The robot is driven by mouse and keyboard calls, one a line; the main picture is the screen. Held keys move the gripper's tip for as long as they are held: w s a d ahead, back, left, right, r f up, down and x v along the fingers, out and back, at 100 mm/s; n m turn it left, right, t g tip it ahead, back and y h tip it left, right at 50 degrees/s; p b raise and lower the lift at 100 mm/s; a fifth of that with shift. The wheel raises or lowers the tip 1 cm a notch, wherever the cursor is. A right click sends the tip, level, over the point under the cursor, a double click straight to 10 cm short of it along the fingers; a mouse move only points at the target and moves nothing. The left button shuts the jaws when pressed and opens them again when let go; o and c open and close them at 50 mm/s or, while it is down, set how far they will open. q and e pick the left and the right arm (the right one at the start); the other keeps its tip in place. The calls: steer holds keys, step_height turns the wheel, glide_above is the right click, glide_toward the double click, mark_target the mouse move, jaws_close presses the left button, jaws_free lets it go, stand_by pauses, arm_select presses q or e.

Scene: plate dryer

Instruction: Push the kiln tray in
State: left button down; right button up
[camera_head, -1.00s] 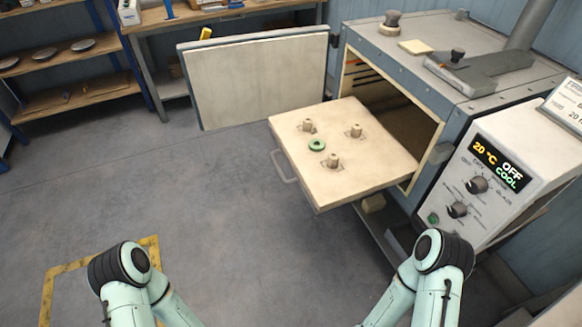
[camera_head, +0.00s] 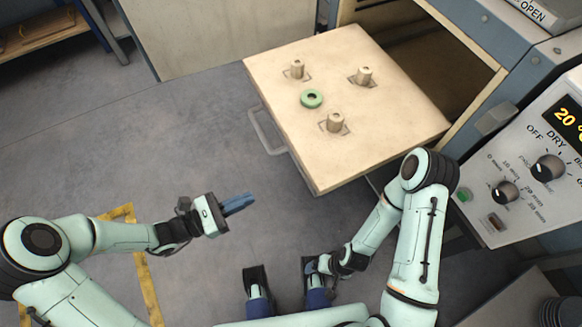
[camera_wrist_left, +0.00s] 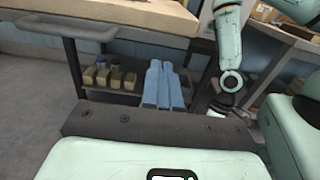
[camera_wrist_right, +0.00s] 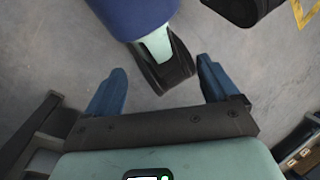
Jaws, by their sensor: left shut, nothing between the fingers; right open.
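The kiln tray (camera_head: 392,112) is a thick pale slab sticking well out of the kiln's open mouth (camera_head: 440,55). A metal handle (camera_head: 262,133) is on its front-left edge, also showing in the left wrist view (camera_wrist_left: 66,30). Three small posts and a green ring (camera_head: 312,98) are on the tray. My left gripper (camera_head: 240,204) is shut and empty, in front of and lower than the tray, apart from the handle. My right gripper (camera_wrist_right: 160,78) is open and empty, low in front of the kiln; its fingers are hardly visible in the head view.
The kiln door (camera_head: 210,35) stands open beyond the tray's left side. The control panel (camera_head: 540,165) is on the right. Below the tray is a stand with a shelf (camera_wrist_left: 125,98) holding small blocks. The floor left of the tray is clear.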

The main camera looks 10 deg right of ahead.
mark_target(304, 176)
arm_select(q)
steer(key=x, duration=0.4)
steer(key=b+x, duration=0.1)
steer(key=x, duration=0.7)
steer(key=shift+s+d+f+b, duration=0.1)
steer(key=shift+s+d+b, duration=0.05)
steer(key=shift+s+b, duration=0.15)
steer(key=shift+w+d, duration=0.3)
steer(key=shift+d, duration=0.3)
steer(key=shift+d, duration=0.15)
